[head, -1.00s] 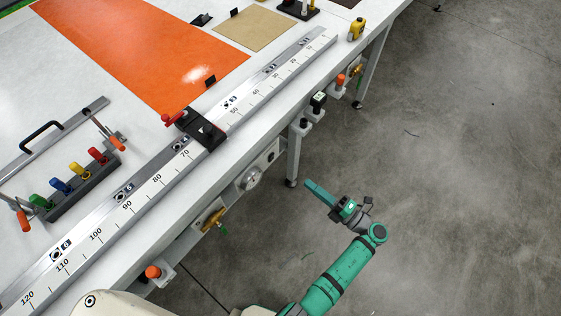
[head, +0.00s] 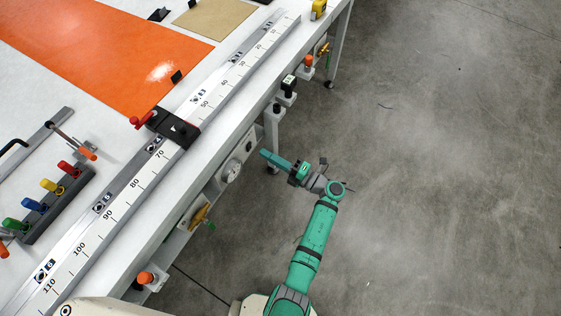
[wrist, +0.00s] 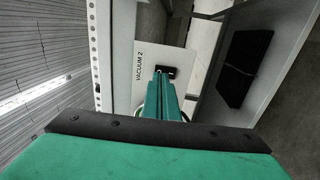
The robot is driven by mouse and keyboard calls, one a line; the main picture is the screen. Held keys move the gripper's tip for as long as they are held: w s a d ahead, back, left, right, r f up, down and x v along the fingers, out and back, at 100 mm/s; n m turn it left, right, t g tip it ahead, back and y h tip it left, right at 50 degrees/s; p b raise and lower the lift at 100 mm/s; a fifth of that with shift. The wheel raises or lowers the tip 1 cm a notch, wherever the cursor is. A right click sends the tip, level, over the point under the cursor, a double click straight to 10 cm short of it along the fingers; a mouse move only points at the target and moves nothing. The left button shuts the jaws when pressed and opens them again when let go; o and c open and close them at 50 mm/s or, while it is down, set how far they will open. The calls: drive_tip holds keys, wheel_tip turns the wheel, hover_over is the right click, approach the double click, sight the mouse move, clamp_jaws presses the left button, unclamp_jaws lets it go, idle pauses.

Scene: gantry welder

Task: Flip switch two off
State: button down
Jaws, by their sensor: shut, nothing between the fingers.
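The switch marked VACUUM 2 (wrist: 171,70) is a small dark rocker on a white panel in the wrist view. My gripper's fingers partly cover it, and its on or off position cannot be read. My gripper (wrist: 161,78) is shut and empty, with its fingertips over or right at the switch's lower-left part. I cannot tell whether they touch it. In the head view, my gripper (head: 266,154) points left toward the table's side panel (head: 239,153), to the right of a round gauge (head: 231,172).
A brass-coloured valve (head: 199,215) and an orange button (head: 146,278) sit along the table's side. A dark box (head: 289,83) is mounted farther along. A table leg (head: 271,142) stands just beyond my gripper. The grey floor on the right is clear.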

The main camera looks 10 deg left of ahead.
drive_tip(key=shift+x, duration=1.9)
drive_tip(key=shift+r, duration=0.1)
drive_tip(key=shift+a, duration=0.1)
drive_tip(key=shift+w+a+r, duration=0.1)
drive_tip(key=shift+a+r, duration=0.1)
drive_tip(key=shift+a, duration=0.05)
drive_tip(key=r+v, duration=0.3)
drive_tip(key=v, duration=1.1)
drive_tip(key=shift+d, duration=0.3)
drive_tip(key=shift+w, duration=0.1)
